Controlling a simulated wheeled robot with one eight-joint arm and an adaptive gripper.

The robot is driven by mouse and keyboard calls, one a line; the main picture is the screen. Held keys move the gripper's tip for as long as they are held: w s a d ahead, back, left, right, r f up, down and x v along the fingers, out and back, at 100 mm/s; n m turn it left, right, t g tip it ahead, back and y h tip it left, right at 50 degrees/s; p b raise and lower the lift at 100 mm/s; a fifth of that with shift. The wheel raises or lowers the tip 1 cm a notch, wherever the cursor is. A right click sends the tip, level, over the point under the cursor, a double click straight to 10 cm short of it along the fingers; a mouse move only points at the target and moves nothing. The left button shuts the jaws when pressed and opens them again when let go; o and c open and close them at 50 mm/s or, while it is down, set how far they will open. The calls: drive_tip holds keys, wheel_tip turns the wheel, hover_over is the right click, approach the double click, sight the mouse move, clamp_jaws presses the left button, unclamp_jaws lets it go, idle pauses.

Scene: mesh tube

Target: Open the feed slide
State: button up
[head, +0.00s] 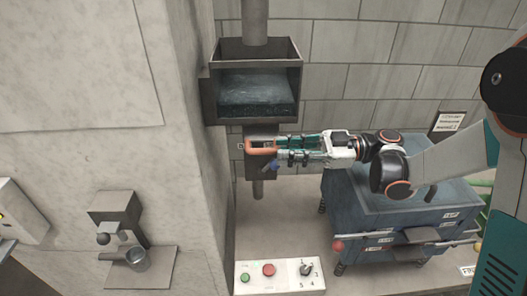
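The feed hopper (209,108) is an open-topped metal box on the wall with dark material inside. Under it is a dark slide housing (261,172) with an orange, U-shaped handle (262,148) on its front. My gripper (281,149) reaches in from the right at the handle's height. Its two green fingers point left and their tips are at the handle's right side. The fingers look a little apart; I cannot tell whether they are touching or gripping the handle. The fingers hide part of the housing's right side.
A control panel (284,286) with a green button, a red button and a selector knob lies below. A blue machine (395,205) with rods on its front stands at right under my arm. A small grey device with a cup (137,260) is at lower left. A concrete pillar (190,200) borders the hopper's left.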

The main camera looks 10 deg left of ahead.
sight(263, 152)
drive_tip(key=x, duration=0.6)
drive_tip(key=shift+a, duration=0.1)
clamp_jaws()
